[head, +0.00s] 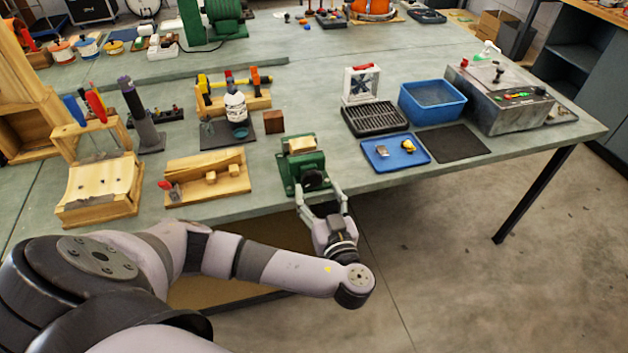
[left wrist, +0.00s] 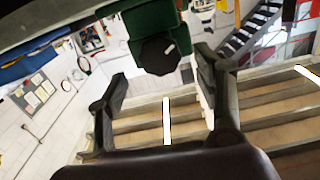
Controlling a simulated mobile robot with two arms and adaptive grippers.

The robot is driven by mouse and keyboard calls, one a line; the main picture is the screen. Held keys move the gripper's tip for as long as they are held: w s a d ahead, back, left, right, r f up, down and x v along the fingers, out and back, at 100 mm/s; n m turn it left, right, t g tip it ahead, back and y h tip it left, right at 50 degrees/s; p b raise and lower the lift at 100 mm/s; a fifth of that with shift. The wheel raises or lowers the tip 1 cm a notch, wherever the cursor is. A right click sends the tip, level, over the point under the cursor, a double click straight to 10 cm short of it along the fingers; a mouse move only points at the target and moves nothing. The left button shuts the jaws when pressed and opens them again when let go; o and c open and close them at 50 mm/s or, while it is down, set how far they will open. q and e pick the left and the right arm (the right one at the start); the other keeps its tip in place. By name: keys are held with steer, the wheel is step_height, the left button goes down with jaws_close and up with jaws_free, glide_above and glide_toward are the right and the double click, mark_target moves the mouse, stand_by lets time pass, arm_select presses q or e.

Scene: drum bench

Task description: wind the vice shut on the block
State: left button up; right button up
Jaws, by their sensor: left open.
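The green vice (head: 290,174) stands at the bench's front edge, with a pale wooden block (head: 302,144) at its top. Whether its jaws touch the block cannot be made out. Its dark round knob (head: 314,180) faces the front. In the left wrist view the knob (left wrist: 158,56) is black with a white mark, below the green vice body (left wrist: 150,18). My left gripper (head: 319,193) is open in front of the vice. In the left wrist view its fingers (left wrist: 163,72) are spread to either side of the knob, apart from it. My right gripper is not in view.
A brown block (head: 274,121) and a wooden fixture (head: 208,180) are left of the vice. A blue tray (head: 376,164), a black grate (head: 374,119) and a blue bin (head: 432,101) are to its right. Bare bench lies between the vice and the blue tray.

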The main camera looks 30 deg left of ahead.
mark_target(313, 181)
arm_select(q)
steer(key=shift+x, duration=2.05)
steer(key=c, duration=1.1)
steer(key=shift+c, duration=0.2)
